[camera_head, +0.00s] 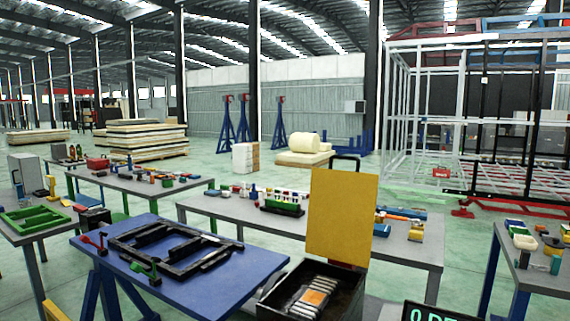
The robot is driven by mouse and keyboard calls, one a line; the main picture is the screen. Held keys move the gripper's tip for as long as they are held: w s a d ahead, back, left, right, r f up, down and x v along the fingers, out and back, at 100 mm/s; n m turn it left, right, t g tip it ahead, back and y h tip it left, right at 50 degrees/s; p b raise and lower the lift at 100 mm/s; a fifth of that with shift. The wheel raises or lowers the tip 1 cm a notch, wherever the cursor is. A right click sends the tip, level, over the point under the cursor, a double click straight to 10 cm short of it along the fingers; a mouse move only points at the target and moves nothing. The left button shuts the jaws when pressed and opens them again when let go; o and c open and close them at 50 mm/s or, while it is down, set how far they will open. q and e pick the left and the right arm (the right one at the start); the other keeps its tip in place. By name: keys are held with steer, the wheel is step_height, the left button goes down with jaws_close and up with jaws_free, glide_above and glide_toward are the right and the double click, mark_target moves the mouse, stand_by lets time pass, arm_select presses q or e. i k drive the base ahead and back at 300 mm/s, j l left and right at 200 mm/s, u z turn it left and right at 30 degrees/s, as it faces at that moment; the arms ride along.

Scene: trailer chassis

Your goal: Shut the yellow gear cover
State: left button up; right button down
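The yellow gear cover (342,218) is a flat yellow panel standing upright, raised at the back of an open black box (345,292). The box's inside is exposed, with several grey bars and an orange piece (315,297) in it. A black handle (345,160) shows at the cover's top edge. Neither of my grippers is in view.
A blue table (235,277) with a black frame (165,245) and red and green clamps stands left of the box. A grey workbench (400,250) with bottles and tools runs behind. A display (440,314) is cut off at the bottom right.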

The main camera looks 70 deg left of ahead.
mark_target(342, 205)
steer(key=j+u, duration=0.15)
steer(key=u, duration=0.25)
steer(key=i+j+u, duration=0.1)
steer(key=u, duration=0.35)
steer(key=j+u, duration=0.1)
steer(key=u, duration=0.3)
steer(key=i+u, duration=0.15)
steer(key=u, duration=0.25)
